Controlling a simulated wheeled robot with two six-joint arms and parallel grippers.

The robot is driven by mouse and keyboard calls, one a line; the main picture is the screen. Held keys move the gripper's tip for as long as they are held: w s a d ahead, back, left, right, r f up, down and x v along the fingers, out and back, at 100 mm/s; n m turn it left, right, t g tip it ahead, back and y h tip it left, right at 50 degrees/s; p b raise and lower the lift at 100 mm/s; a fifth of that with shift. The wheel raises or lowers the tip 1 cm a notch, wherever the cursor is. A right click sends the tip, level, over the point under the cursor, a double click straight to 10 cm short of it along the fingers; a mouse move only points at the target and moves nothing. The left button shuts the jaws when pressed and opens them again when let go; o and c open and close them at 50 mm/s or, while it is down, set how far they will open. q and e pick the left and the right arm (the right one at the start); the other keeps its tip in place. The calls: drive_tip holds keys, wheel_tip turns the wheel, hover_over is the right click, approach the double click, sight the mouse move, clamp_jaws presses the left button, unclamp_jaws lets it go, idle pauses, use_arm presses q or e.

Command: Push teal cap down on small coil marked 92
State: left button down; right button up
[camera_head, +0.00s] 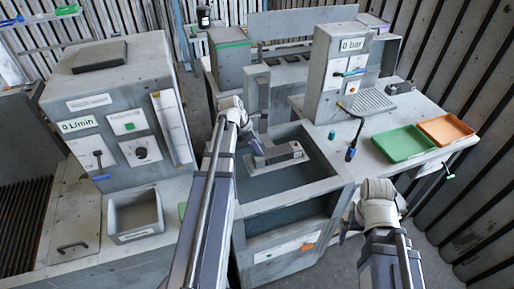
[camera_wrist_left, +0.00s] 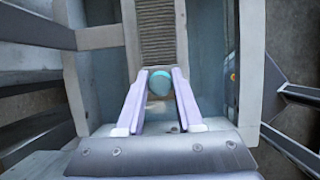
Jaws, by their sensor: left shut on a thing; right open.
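In the left wrist view, a round teal cap (camera_wrist_left: 160,80) sits between the fingertips of my left gripper (camera_wrist_left: 160,88), which is shut on it. A tan patch shows just below the cap. In the head view my left gripper (camera_head: 254,146) is over the open tank, at the left end of a grey block (camera_head: 282,153); the cap is hard to make out there. I cannot pick out the small coil or a mark 92, nor tell whether the cap touches anything beneath. My right gripper (camera_head: 346,226) is open and apart, right of the tank.
The grey tank (camera_head: 325,184) surrounds the block with tall walls. On the bench at right are a small teal cylinder (camera_head: 332,134), a dark upright tool (camera_head: 352,152), a green tray (camera_head: 403,143) and an orange tray (camera_head: 445,129). A flow cabinet (camera_head: 115,120) stands at left.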

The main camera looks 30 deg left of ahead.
use_arm(q)
drive_tip(key=shift+f, duration=0.35)
idle(0.3)
drive_tip(key=shift+c, duration=2.3)
unclamp_jaws()
drive_tip(key=shift+r, duration=0.1)
drive_tip(key=p+v, duration=0.6)
drive_tip(key=v, duration=0.1)
drive_tip(key=shift+r+p, duration=0.3)
drive_tip(key=shift+p, duration=0.1)
drive_tip(key=shift+s+f, duration=0.1)
drive_tip(key=shift+f, duration=0.05)
